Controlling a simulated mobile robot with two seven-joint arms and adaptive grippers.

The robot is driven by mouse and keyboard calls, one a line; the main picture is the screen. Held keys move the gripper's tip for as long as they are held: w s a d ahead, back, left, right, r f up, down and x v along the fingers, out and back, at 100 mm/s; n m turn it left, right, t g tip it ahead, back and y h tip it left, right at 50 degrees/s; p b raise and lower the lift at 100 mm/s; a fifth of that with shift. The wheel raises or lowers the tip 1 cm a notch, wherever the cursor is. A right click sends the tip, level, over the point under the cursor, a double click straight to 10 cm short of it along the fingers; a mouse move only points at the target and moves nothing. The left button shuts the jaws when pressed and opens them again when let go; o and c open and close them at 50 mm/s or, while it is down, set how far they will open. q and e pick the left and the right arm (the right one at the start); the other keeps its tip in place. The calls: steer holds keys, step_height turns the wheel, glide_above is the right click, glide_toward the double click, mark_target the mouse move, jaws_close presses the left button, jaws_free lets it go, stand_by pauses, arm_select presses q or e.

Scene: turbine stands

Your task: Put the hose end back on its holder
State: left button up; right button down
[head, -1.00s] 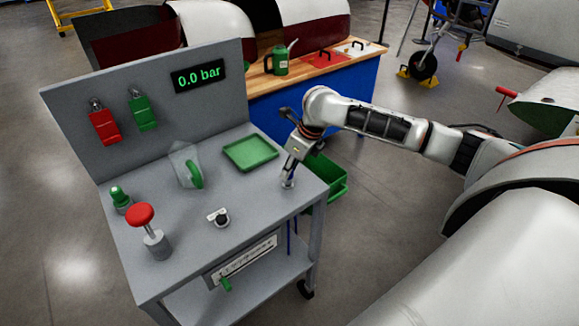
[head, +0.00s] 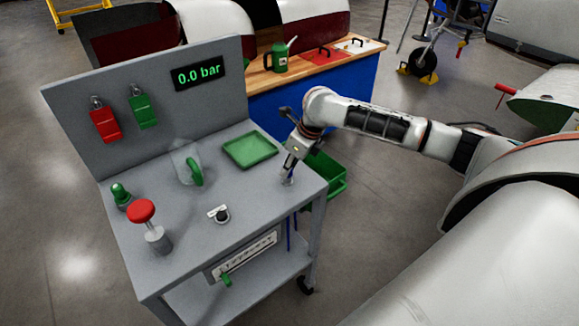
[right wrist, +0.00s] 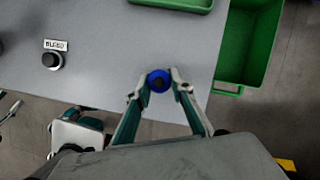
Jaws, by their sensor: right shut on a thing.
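My right gripper (head: 288,179) points down at the right edge of the grey cart top (head: 255,195). In the right wrist view its two fingers close on the sides of a round blue hose end (right wrist: 158,80) with a dark centre. The hose end sits at the cart's edge; the fingers hide most of it in the head view. Blue hose lengths (head: 290,232) hang below that edge. I cannot make out the holder apart from the gripper and hose end. My left gripper is not in view.
A green tray (head: 250,151) lies on the cart behind the gripper. A green bin (head: 330,180) hangs at the cart's right side. A labelled black knob (head: 221,215), a red mushroom button (head: 141,211) and a clear cover with a green handle (head: 194,171) stand further left.

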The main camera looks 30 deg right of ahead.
steer(key=shift+s+f, duration=0.3)
steer(key=shift+f, duration=0.25)
steer(key=c, duration=2)
jaws_free()
steer(key=shift+a, duration=0.1)
steer(key=o, duration=0.3)
steer(key=shift+w+f, duration=0.1)
steer(key=shift+w, duration=0.25)
steer(key=shift+o, duration=0.9)
steer(key=shift+r, duration=0.25)
